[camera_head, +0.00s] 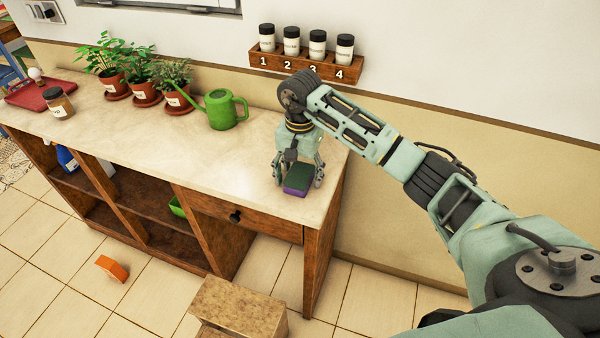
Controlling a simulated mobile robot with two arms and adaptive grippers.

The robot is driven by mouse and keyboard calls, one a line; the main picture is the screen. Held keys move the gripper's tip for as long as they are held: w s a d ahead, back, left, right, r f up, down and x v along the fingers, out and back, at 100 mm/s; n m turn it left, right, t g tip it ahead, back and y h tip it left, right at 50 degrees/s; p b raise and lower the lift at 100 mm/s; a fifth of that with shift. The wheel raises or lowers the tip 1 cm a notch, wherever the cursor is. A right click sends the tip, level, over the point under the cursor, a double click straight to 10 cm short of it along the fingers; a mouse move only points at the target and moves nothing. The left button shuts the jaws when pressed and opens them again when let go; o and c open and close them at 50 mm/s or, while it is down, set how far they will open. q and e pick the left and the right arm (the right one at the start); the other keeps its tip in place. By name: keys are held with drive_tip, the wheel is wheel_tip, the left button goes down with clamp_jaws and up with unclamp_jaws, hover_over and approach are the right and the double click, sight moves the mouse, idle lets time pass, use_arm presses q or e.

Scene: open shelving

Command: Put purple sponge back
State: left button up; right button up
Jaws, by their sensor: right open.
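The purple sponge (296,192), with a dark green top layer, lies on the right end of the pale countertop (235,165). My right gripper (299,181) is directly over the sponge, pointing down, with its fingers spread on either side of it. It is open; I cannot tell whether the fingers touch the sponge. My left gripper is out of view.
A green watering can (222,110), several potted plants (144,92), a jar (58,103) and a red tray (40,92) stand farther left. A spice rack (304,66) hangs on the wall.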

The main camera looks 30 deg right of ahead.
sight(300, 173)
drive_tip(key=shift+r, duration=0.1)
wheel_tip(300, 173, up, 12)
drive_tip(key=b, duration=0.2)
idle(0.3)
idle(0.5)
